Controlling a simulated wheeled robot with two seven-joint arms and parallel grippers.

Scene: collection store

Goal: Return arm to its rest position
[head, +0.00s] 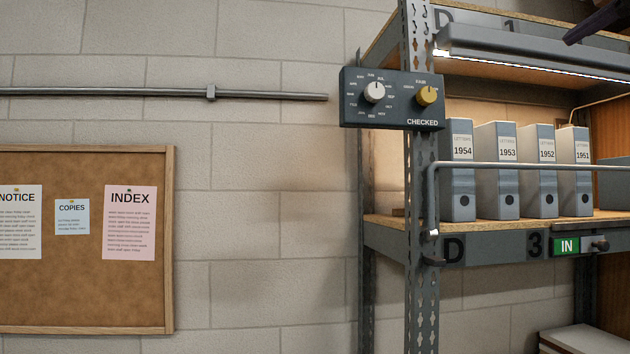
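No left arm or gripper shows in the head view. A dark, tapered piece (597,20) reaches in at the top right corner, in front of the upper shelf. It looks like the end of my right arm, but most of it is cut off by the frame. I cannot make out two separate fingertips or anything held. It appears apart from the lamp bar (540,62) below it, though its depth is hard to judge.
The dark control box (392,117) marked CHECKED has a white and a yellow knob. Grey binders (506,172) labelled 1951 to 1954 stand behind a rail (520,166). A green IN sign (566,246) is on the shelf edge. A corkboard (95,290) hangs left.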

